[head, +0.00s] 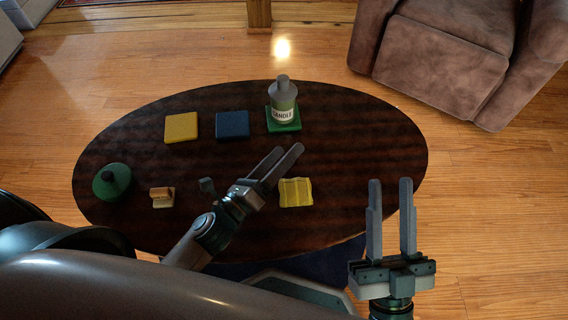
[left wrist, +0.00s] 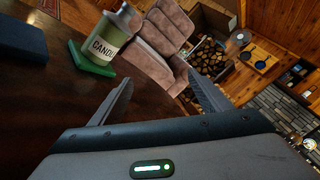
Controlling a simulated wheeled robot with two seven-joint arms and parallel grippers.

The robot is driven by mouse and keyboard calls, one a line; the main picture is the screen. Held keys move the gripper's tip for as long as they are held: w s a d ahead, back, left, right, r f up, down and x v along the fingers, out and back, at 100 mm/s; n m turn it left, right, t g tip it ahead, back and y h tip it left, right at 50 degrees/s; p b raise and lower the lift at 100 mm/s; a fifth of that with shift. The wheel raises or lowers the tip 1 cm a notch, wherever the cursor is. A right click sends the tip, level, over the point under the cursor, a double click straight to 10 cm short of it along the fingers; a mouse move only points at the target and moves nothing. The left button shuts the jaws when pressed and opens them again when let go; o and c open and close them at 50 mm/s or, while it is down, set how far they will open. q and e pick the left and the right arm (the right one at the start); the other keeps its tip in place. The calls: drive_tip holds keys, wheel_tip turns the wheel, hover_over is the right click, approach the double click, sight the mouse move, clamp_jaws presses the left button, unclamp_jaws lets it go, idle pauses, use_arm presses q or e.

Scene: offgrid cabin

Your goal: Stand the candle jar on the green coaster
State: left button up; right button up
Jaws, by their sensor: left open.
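The candle jar (head: 283,101), green-grey with a grey lid and a white "CANDLE" label, stands upright on the green coaster (head: 285,126) at the back right of the table. In the left wrist view the candle jar (left wrist: 113,38) also rests on the green coaster (left wrist: 88,62). My left gripper (head: 285,158) is open and empty, in front of the jar and apart from it. My right gripper (head: 390,184) is open and empty off the table's right front edge.
The dark oval table (head: 350,130) also holds a yellow coaster (head: 181,127), a blue coaster (head: 232,125), a green round pot (head: 112,181), a small wooden-topped item (head: 162,196) and a yellow cloth (head: 296,192). A brown armchair (head: 440,60) stands behind right.

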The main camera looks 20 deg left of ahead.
use_arm(q)
drive_tip(key=s+d+r+n+t, duration=0.2)
drive_tip(key=s+r+n, duration=0.4)
drive_tip(key=r+n, duration=0.3)
drive_tip(key=s+d+r+n+t+h, duration=0.1)
drive_tip(key=s+d+r+n+t, duration=0.2)
drive_tip(key=n, duration=1.5)
drive_tip(key=s+r+t, duration=0.1)
drive_tip(key=s+r, duration=0.3)
drive_tip(key=r, duration=0.2)
drive_tip(key=shift+s, duration=0.2)
